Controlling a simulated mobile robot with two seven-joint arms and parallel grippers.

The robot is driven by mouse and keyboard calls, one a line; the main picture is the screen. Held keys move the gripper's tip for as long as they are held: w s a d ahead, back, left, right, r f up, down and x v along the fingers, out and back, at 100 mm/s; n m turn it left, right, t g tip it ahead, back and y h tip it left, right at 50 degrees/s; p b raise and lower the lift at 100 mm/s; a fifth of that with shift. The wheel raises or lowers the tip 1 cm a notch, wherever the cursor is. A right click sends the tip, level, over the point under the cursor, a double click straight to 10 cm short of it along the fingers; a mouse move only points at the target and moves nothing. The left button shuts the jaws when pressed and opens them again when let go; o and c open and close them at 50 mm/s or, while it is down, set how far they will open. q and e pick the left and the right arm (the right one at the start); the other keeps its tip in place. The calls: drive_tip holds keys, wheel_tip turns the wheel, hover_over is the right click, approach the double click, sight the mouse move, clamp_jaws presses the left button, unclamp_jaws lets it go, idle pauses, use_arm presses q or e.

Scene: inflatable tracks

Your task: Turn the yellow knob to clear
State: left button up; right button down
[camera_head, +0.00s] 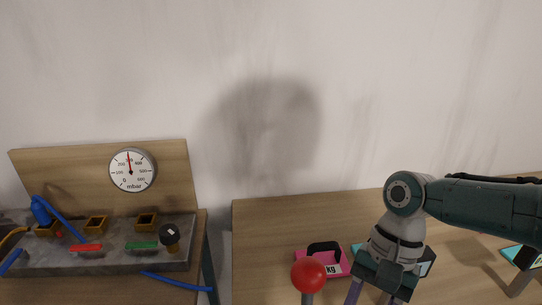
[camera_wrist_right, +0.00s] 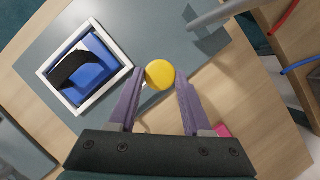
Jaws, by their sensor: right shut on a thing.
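The yellow knob (camera_wrist_right: 160,74) is a round ball in the right wrist view, between the fingertips of my right gripper. My right gripper (camera_head: 372,292) has purple fingers, shut on the knob; in the head view they point down at the bottom edge. The knob does not show in the head view. My left gripper is not in view.
A red ball on a stalk (camera_head: 308,275) stands left of my right gripper. Behind it is a pink weight (camera_head: 340,258) with a black handle. A blue block (camera_wrist_right: 88,72) sits in a white square frame. A grey panel (camera_head: 115,262) holds red, green and black parts.

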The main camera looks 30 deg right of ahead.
drive_tip(key=shift+a, duration=0.1)
drive_tip(key=shift+c, duration=1.7)
unclamp_jaws()
drive_tip(key=p+v, duration=0.1)
drive_tip(key=v, duration=0.9)
drive_tip(key=shift+p, duration=0.4)
